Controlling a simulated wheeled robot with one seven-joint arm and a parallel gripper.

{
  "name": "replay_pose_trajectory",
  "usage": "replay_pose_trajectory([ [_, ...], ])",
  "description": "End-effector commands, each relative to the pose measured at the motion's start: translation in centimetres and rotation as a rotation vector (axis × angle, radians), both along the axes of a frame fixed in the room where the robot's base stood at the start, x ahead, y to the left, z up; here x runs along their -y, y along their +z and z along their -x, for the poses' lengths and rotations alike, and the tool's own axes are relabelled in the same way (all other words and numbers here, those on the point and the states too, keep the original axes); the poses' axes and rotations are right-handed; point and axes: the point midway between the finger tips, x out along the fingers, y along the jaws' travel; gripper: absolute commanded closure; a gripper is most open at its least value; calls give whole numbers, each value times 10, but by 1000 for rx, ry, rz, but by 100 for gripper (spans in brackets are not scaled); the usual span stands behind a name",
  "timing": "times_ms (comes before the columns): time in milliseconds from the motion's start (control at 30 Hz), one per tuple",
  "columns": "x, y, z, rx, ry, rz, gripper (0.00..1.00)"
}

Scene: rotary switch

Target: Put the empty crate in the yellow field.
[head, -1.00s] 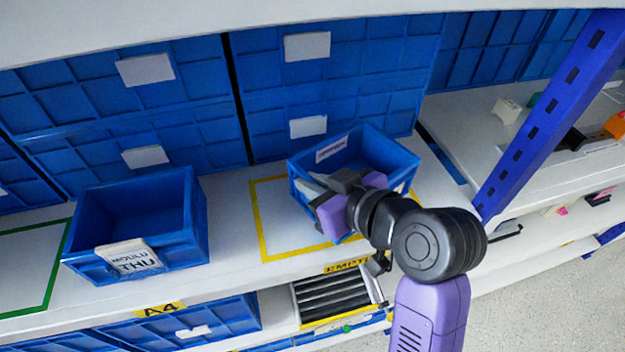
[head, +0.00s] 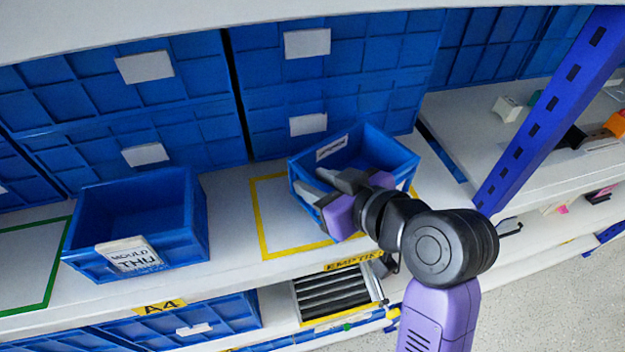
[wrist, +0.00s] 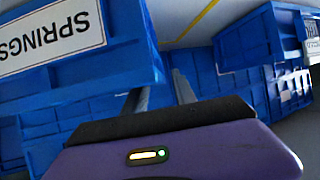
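The blue crate (head: 392,163) with a white label is over the back right part of the yellow field (head: 258,222). The part of its inside that shows looks empty. In the wrist view the fingers (wrist: 158,95) are also apart. A blue wall with an upside-down SPRINGS label (wrist: 50,40) is close by on the left there. My gripper hides the crate's front, and I cannot tell whether its base is fully inside the lines.
A second blue crate (head: 175,240), labelled MOULD THU, stands to the left between the yellow field and a green outline (head: 55,265). Blue bins (head: 170,100) line the back. A blue post (head: 550,105) rises on the right. The left part of the yellow field is bare.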

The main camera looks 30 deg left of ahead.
Motion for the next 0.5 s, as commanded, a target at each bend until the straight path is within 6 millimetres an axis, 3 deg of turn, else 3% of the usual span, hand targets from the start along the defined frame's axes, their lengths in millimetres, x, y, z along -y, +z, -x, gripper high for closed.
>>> replay_pose_trajectory([
  [300,56,28,17,4,-4,-1,67],
  [500,81,43,26,2,-1,0,67],
])
